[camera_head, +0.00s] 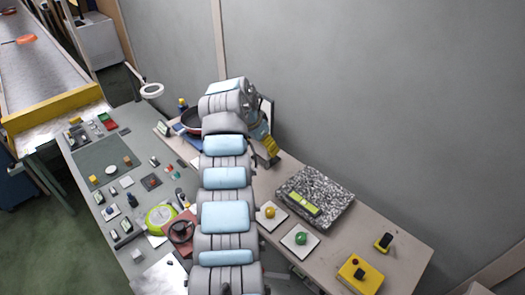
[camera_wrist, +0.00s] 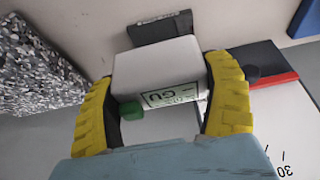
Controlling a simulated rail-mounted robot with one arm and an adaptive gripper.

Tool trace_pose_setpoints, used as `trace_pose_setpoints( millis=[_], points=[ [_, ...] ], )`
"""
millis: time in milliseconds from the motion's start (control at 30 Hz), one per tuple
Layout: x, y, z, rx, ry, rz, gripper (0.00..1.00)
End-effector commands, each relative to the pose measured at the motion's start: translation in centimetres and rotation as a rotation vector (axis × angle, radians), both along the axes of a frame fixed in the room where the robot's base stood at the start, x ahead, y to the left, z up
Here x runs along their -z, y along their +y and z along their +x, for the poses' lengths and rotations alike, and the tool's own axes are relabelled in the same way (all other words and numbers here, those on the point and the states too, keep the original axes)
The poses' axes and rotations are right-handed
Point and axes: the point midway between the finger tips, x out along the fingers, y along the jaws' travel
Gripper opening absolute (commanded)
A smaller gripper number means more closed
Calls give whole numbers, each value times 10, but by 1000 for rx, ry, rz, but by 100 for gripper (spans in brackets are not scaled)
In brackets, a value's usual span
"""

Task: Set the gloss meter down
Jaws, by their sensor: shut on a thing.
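The gloss meter (camera_wrist: 160,75) is a white box with a small display reading "GU" and a green knob at one corner. In the wrist view my gripper (camera_wrist: 165,105) has its two yellow fingers on either side of it, shut on it. In the head view my gripper (camera_head: 268,147) is over the right-hand bench, behind my arm; the gloss meter cannot be made out clearly there. Whether its underside touches anything is hidden.
A speckled granite plate (camera_head: 335,190) bearing a yellow-green bar stands to the right on the bench; it also shows in the wrist view (camera_wrist: 35,65). A dark grey block (camera_wrist: 165,27) is beyond the meter.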

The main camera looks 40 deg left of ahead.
Motion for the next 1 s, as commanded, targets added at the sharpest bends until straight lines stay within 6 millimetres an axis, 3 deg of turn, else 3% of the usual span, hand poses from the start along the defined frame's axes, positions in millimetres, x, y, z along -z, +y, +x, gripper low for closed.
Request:
trace_pose_setpoints(
  millis=[533,733,1000],
  points=[
    [10,7,9,0,-2,3,43],
    [40,6,8,0,3,-1,43],
    [44,7,10,0,-2,3,43]
  ],
)
